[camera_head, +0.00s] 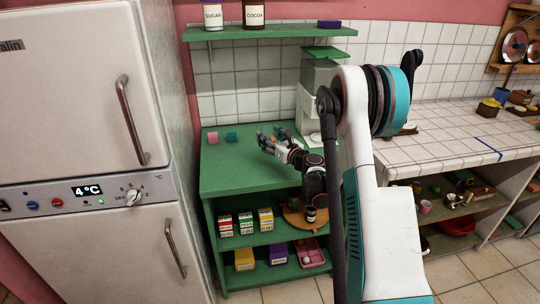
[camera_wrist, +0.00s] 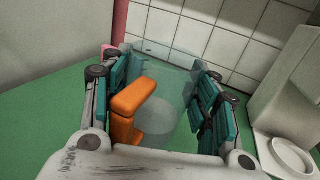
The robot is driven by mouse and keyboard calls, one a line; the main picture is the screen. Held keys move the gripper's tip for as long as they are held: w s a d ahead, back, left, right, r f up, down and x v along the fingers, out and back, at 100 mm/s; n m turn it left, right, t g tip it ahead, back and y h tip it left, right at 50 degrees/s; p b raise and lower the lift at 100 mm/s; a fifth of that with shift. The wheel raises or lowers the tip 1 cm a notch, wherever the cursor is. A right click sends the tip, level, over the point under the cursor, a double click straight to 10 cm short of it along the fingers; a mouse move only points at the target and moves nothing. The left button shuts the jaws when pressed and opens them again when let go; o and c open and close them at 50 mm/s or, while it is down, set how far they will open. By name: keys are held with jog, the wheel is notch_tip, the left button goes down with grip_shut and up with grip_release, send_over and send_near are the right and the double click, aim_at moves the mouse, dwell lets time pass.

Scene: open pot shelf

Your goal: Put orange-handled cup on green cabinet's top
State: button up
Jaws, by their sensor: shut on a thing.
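The orange-handled cup (camera_wrist: 160,118) is a clear, see-through cup with a thick orange handle facing the wrist camera. My gripper (camera_wrist: 168,85) is shut on it, with teal finger pads on both sides of its wall. In the head view my gripper (camera_head: 272,138) is over the back part of the green cabinet's top (camera_head: 230,178), and only a bit of orange shows at the fingers. In the wrist view the green top (camera_wrist: 30,130) lies under the cup. I cannot tell whether the cup's base touches it.
A white appliance (camera_head: 318,95) stands close on the right. A green shelf (camera_head: 270,33) with jars hangs above. The cabinet top's front left is clear.

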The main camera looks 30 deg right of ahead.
jog(key=shift+f+b, duration=0.95)
jog(key=shift+f, duration=2)
jog(key=shift+f, duration=0.1)
jog(key=o, duration=1.2)
jog(key=shift+c, duration=0.2)
jog(key=shift+a, duration=0.1)
